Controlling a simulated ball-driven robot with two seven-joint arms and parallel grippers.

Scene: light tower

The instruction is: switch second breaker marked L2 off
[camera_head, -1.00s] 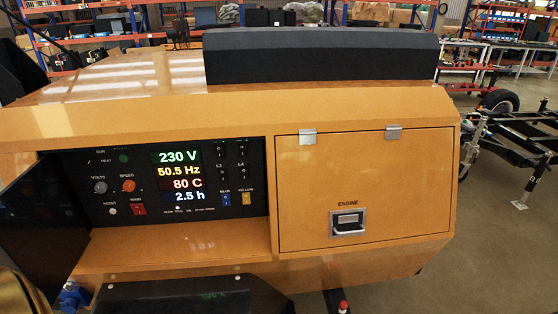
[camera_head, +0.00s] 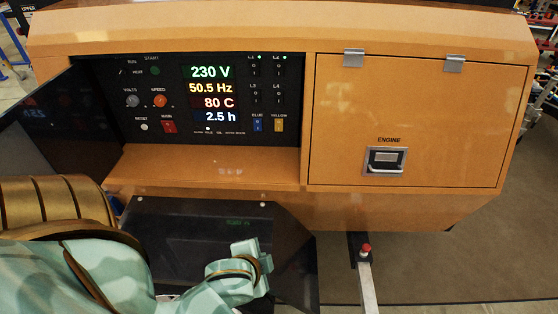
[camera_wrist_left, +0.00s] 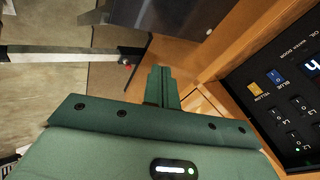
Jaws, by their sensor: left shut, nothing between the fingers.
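The L2 breaker (camera_head: 280,68) is a small black switch at the upper right of the dark control panel (camera_head: 115,110), with a lit green lamp above it. The L1 breaker (camera_head: 254,68) beside it also has a lit green lamp. Breakers L3 (camera_head: 254,97) and L4 (camera_head: 279,97) sit below. The lever positions are too small to tell. My left gripper (camera_head: 250,258) is shut and empty, below and in front of the panel, apart from it. In the left wrist view its closed fingers (camera_wrist_left: 161,86) show, with the breakers at the right edge. My right gripper is out of view.
An open dark door (camera_head: 45,130) stands left of the panel. An orange ledge (camera_head: 210,165) runs below it, with a dark flat surface (camera_head: 190,215) lower down. The closed engine door (camera_head: 410,120) is at right. Blue (camera_head: 257,125) and yellow (camera_head: 279,125) switches sit under the breakers.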

